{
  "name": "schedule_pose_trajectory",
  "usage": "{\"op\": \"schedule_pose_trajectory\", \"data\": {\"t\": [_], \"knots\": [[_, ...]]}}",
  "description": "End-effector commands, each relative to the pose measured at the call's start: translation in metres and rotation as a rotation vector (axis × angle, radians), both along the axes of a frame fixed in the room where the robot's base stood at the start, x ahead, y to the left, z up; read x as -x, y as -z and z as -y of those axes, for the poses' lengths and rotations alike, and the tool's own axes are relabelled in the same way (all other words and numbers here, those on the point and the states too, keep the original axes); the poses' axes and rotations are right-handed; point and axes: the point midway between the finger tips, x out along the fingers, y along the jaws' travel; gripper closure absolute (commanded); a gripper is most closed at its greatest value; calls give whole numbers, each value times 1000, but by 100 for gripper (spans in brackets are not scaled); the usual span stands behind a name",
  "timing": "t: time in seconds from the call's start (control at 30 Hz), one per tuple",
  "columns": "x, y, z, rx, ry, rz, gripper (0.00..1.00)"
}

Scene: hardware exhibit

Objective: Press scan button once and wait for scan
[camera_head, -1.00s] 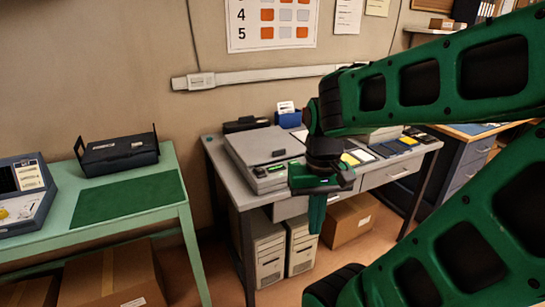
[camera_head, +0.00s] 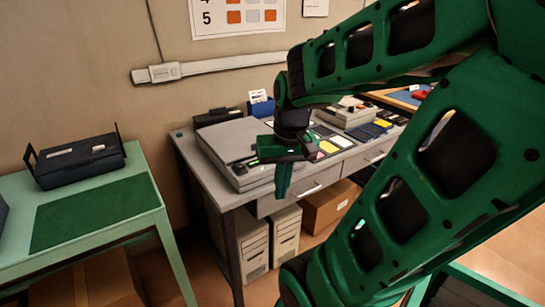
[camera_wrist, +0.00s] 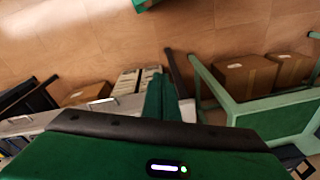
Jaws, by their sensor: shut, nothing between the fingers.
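A grey flatbed scanner (camera_head: 226,143) lies on the left part of the grey desk (camera_head: 190,160) in the head view. Its front edge carries a dark panel and a small green patch (camera_head: 252,155); I cannot tell for sure which is the scan button. My gripper (camera_head: 283,188) points down just in front of and to the right of the scanner's front right corner, apart from it as far as I can see. Its green fingers are shut and empty. In the wrist view the shut fingers (camera_wrist: 160,97) stand over the floor and the desk edge; the scanner is not visible there.
A green table (camera_head: 160,205) with a black case (camera_head: 78,160) stands left. White computer towers (camera_head: 285,235) and a box (camera_head: 325,207) sit under the desk.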

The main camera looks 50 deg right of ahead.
Motion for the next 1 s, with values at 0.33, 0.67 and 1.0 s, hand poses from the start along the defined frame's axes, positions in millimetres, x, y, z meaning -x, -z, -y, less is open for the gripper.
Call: {"op": "schedule_pose_trajectory", "data": {"t": [0.33,0.67,1.0], "knots": [[-153,-12,128,-13,179,408,100],[-207,-28,219,-41,307,675,100],[-209,-31,226,-44,317,700,100]]}}
